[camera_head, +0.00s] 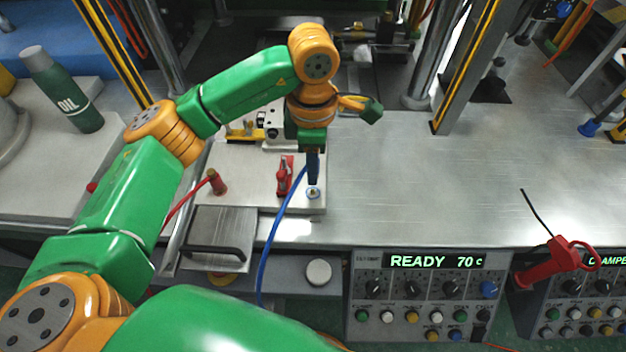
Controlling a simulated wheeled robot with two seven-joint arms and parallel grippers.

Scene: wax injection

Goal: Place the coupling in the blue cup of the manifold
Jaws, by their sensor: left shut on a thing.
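My left gripper (312,152) points straight down over the front right corner of the pale manifold plate (250,188). It is shut on the dark blue coupling (313,172), which hangs upright below the jaws, its upper part hidden by the gripper. A blue hose (268,246) runs from beside the coupling down over the table's front edge. The blue cup (313,193) shows as a small ring on the plate directly under the coupling. The coupling's lower end is at or just above the cup; I cannot tell whether they touch. My right gripper is not in view.
A red clamp-like part (284,175) stands close left of the coupling, and a red-hosed fitting (217,183) farther left. A green oil bottle (65,92) stands at the left. Control boxes (425,305) line the front.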

